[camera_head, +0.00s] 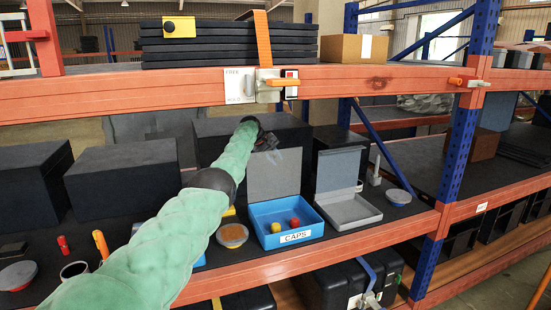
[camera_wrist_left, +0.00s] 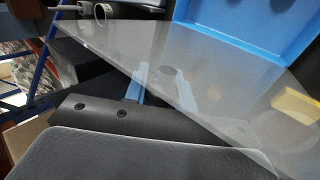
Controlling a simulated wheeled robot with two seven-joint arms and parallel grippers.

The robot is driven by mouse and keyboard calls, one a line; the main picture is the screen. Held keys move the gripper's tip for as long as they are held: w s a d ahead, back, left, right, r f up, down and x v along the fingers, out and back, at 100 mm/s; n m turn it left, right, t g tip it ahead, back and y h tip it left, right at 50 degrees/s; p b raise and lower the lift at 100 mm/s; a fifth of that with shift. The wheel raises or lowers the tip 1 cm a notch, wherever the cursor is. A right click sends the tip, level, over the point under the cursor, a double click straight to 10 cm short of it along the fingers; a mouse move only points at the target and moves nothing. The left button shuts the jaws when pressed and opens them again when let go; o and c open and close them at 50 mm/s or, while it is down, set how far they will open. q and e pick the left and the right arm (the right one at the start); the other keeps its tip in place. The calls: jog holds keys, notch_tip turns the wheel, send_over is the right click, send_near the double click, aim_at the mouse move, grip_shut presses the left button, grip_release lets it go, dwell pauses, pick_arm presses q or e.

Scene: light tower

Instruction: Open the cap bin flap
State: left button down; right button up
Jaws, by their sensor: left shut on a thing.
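The blue cap bin (camera_head: 262,237) with a white CAPS label stands on the middle shelf, with a red and a yellow cap inside. Its grey see-through flap (camera_head: 273,178) stands up at the bin's back edge, leaving the bin open. In the left wrist view the flap (camera_wrist_left: 235,85) spreads across the picture, with the blue bin (camera_wrist_left: 260,28) at the top right. My left gripper (camera_head: 266,143) is at the flap's top edge, small and partly hidden. In the wrist view its fingers (camera_wrist_left: 163,78) are shut on the flap, one seen through it. My right gripper is not in view.
A grey bin with its lid up (camera_head: 349,208) stands close to the right. A round dish (camera_head: 232,236) sits left of the cap bin. Dark boxes (camera_head: 124,178) fill the shelf's back. The orange beam (camera_head: 350,79) of the upper shelf runs above my arm.

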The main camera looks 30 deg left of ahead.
pick_arm(q)
jog(key=shift+d+f, duration=0.1)
jog(key=c, duration=1.5)
grip_release()
jog(key=shift+c, duration=0.2)
jog(key=o, duration=0.3)
jog(key=shift+o, duration=0.5)
jog(key=shift+s+a+r+b, duration=0.25)
jog(key=shift+r+b, duration=0.05)
jog(key=shift+r, duration=0.05)
jog(key=shift+b+v, duration=0.4)
jog(key=shift+v, duration=0.45)
jog(key=shift+b+v, duration=1.05)
jog(key=shift+v, duration=1.5)
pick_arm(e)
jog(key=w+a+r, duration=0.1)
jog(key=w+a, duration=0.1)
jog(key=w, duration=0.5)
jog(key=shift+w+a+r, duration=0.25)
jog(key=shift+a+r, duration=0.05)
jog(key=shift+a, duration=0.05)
